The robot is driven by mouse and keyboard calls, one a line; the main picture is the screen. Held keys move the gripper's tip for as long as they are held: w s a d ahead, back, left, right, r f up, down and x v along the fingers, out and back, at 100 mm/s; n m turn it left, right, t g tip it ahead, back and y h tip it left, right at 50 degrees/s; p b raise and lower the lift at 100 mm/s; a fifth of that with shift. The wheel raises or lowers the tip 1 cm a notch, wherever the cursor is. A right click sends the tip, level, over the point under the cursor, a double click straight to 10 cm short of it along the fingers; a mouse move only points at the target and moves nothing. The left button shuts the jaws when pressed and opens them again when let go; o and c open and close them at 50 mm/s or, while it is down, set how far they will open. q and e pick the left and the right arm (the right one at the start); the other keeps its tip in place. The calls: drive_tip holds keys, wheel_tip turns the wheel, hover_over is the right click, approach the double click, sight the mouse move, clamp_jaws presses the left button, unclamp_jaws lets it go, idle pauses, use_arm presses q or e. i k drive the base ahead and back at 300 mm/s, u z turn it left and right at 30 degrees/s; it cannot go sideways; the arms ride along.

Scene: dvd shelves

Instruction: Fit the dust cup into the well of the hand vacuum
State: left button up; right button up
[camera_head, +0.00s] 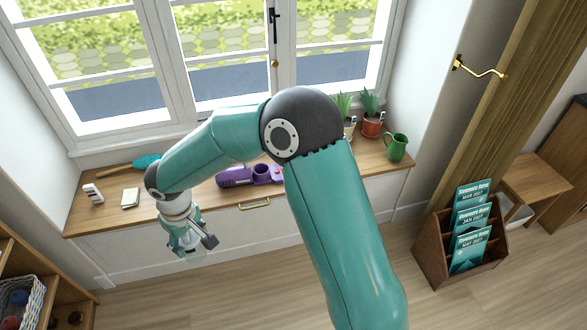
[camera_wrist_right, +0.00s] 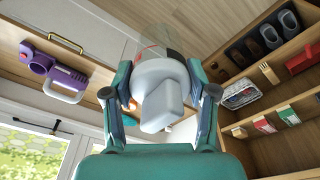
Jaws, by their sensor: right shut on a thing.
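The purple hand vacuum (camera_head: 234,178) lies on the wooden windowsill counter, partly behind my right arm. It also shows in the right wrist view (camera_wrist_right: 68,78), with a round opening toward one end and a pale handle. My right gripper (camera_head: 186,243) hangs in front of the counter's front edge, left of the vacuum and apart from it. In the right wrist view its fingers (camera_wrist_right: 160,95) are shut on the dust cup (camera_wrist_right: 160,80), a grey body with a clear part beyond. The cup is mostly hidden in the head view. My left gripper is out of view.
On the counter (camera_head: 330,176) are a white device (camera_head: 93,193), a white pad (camera_head: 130,198), a teal brush (camera_head: 147,162), potted plants (camera_head: 371,112) and a green jug (camera_head: 397,147). A magazine rack (camera_head: 429,250) stands right. Open shelves (camera_head: 35,275) stand left.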

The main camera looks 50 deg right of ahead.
sight(262, 176)
drive_tip(key=z, duration=0.5)
drive_tip(key=i, duration=1.1)
drive_tip(key=z, duration=0.7)
